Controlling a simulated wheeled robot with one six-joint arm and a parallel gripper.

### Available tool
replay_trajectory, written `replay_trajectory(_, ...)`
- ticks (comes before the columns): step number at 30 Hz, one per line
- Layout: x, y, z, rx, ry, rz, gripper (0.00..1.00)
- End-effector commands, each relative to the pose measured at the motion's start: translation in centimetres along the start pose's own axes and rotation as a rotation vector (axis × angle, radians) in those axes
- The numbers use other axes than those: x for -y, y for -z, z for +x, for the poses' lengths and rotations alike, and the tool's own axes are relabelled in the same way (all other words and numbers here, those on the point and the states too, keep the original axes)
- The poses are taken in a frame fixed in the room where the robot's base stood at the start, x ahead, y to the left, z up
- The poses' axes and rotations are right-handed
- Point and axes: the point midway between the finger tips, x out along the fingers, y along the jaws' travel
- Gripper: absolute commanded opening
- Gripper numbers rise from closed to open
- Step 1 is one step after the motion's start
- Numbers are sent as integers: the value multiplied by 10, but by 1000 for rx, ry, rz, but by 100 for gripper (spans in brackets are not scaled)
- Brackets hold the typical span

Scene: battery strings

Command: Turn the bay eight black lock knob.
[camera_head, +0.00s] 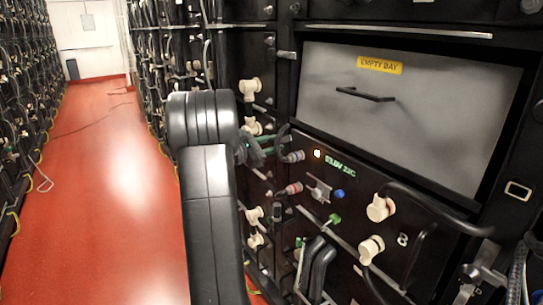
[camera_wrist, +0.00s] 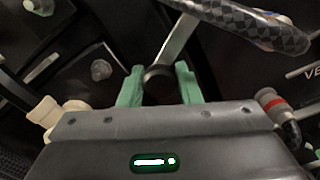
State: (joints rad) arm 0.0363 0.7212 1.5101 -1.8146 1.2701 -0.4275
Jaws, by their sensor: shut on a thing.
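My gripper (camera_wrist: 159,84) shows in the wrist view with its two green fingers on either side of a dark round knob (camera_wrist: 158,78). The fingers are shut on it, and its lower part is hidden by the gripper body. In the head view the bay eight panel (camera_head: 352,228) carries a white 8, a small lit display and several connectors, below the empty bay. My black arm stands left of this panel in that view. I cannot clearly make out the fingers or the knob there.
In the wrist view, cream connectors (camera_wrist: 45,113) lie left of the gripper, a grey connector with a red band (camera_wrist: 272,103) right, and a checkered sleeved cable (camera_wrist: 240,22) above. The grey empty-bay cover (camera_head: 430,115) has a black handle. A clear red aisle (camera_head: 110,180) runs left.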

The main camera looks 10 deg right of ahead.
Motion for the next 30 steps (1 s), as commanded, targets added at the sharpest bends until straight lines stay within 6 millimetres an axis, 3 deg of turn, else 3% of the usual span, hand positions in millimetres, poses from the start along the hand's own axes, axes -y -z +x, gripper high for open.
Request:
replay_trajectory(15,2,4,0,0,0,417,8)
replay_trajectory(30,0,1,0,0,1,550,8)
